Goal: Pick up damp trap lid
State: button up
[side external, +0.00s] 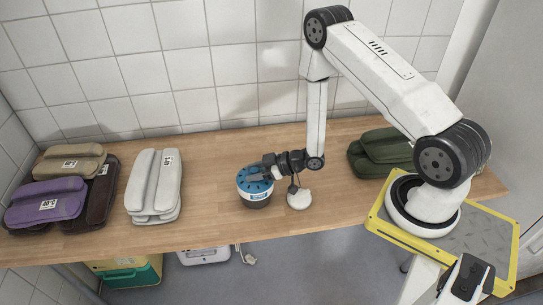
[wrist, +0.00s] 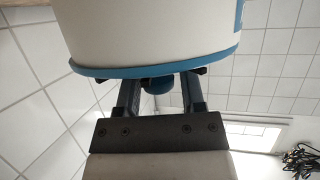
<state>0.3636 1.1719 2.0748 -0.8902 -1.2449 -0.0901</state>
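The damp trap (side external: 256,196) is a round tub on the wooden counter, with a blue slotted top, a pale label and a dark lower part. Its blue lid (side external: 255,180) is on top of it. My gripper (side external: 264,171) reaches in from the right at lid height, partly covering the lid. In the wrist view a large white round body with a blue rim (wrist: 165,71) fills the top. The fingertips (wrist: 159,76) are partly hidden by the rim.
A small white round thing (side external: 299,200) stands just right of the tub, under my wrist. A white folded bundle (side external: 155,185) and purple (side external: 45,203), brown and tan bundles lie left. A green bundle (side external: 380,150) lies right. The counter (side external: 215,165) between is clear.

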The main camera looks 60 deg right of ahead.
aim_at(254, 170)
grip_shut()
jog(key=shift+r, duration=0.1)
jog(key=shift+r, duration=4.85)
jog(key=shift+w+r, duration=0.1)
